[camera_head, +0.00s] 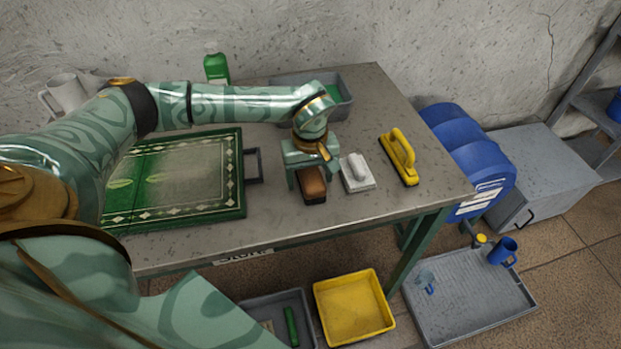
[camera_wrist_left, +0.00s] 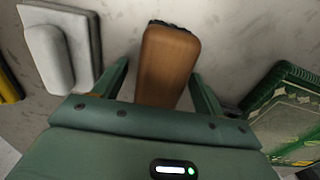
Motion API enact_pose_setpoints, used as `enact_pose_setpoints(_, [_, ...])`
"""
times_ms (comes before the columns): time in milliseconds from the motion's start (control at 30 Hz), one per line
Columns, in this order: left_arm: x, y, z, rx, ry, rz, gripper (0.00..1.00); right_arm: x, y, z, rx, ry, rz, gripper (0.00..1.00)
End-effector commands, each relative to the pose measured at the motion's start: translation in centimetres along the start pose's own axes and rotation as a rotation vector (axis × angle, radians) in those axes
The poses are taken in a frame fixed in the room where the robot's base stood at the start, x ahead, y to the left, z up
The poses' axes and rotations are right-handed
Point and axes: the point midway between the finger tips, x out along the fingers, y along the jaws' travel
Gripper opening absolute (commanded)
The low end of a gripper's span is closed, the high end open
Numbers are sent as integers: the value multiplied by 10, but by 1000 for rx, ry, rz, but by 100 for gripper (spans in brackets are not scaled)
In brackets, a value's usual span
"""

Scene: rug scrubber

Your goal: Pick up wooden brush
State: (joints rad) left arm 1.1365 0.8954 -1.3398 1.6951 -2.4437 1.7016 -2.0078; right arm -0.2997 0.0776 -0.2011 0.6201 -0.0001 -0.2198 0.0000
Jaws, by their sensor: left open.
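The wooden brush (camera_head: 312,185) is a brown block lying on the grey metal table. In the left wrist view the wooden brush (camera_wrist_left: 168,62) has dark bristles at its far end and sits between the two fingers. My left gripper (camera_head: 306,184) is directly above the brush, pointing down, with a finger on each side. In the left wrist view my left gripper (camera_wrist_left: 165,85) is open, with a gap between each finger and the brush. The brush's near end is hidden by the gripper body. My right gripper is not in view.
A white-handled grey scrubber (camera_head: 357,173) lies close to the right of the brush, and a yellow-handled brush (camera_head: 400,158) is farther right. A green rug in a frame (camera_head: 190,180) lies to the left. A grey bin (camera_head: 346,88) stands behind. The table (camera_head: 430,185) has bare space at its right front.

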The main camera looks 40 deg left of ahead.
Motion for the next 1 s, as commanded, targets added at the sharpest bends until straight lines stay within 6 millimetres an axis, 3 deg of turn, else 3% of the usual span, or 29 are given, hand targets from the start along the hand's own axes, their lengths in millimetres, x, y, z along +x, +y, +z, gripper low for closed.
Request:
enact_pose_setpoints(33, [0,0,0,0,0,0,71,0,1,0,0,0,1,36])
enact_pose_setpoints(200, [0,0,0,0,0,0,24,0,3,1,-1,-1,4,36])
enact_pose_setpoints(233, [0,0,0,0,0,0,20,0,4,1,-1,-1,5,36])
enact_pose_setpoints(500, [-1,0,0,0,0,0,20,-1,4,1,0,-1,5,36])
enact_pose_setpoints(667, [-12,0,0,-1,0,2,20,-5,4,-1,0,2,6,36])
enact_pose_setpoints(800, [-37,0,-1,0,4,4,20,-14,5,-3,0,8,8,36])
enact_pose_setpoints(1000, [-85,7,39,6,3,7,20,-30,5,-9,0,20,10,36])
